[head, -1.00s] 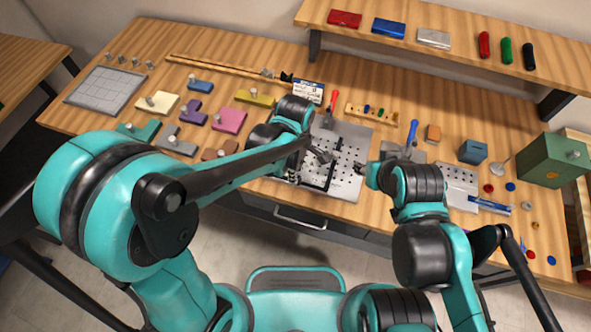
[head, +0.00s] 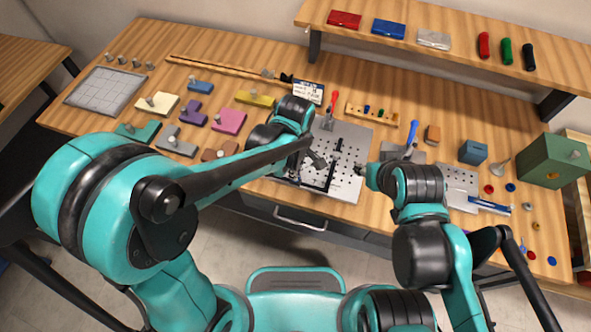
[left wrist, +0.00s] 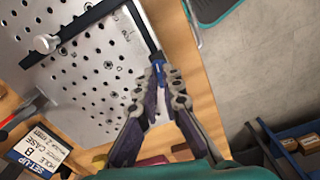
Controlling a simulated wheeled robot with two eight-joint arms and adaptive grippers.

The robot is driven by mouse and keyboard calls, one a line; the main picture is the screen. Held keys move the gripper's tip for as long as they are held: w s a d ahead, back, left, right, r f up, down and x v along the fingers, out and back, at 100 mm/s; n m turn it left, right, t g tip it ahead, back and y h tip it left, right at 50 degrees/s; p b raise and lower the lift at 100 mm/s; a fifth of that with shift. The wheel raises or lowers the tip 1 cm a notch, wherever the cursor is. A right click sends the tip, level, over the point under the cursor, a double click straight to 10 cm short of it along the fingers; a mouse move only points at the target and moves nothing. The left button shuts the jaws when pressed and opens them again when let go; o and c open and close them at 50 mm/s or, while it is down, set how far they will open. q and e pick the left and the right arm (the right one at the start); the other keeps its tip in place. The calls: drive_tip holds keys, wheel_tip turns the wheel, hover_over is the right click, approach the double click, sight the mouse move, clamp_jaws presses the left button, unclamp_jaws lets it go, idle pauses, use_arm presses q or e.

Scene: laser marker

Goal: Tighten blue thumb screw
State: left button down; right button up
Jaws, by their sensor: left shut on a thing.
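The blue thumb screw (left wrist: 158,66) shows in the left wrist view at the end of a black bar (left wrist: 139,28), beside the edge of the perforated metal plate (left wrist: 92,85). My left gripper (left wrist: 160,82) is shut on it with both fingertips close around it. In the head view my left gripper (head: 317,160) is over the plate (head: 351,187), and the blue screw is too small to make out there. My right gripper (head: 361,170) is just right of the plate, and its jaws are too small to read.
A second black bar (left wrist: 80,30) with a white knob (left wrist: 45,42) crosses the plate. A setup card (head: 308,92) and a red-handled tool (head: 333,103) are behind the plate. Coloured blocks lie to the left. A green box (head: 551,160) stands at the right.

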use_arm(q)
drive_tip(key=m, duration=2.1)
drive_tip(key=shift+b, duration=0.3)
idle(0.4)
drive_tip(key=c, duration=1.7)
unclamp_jaws()
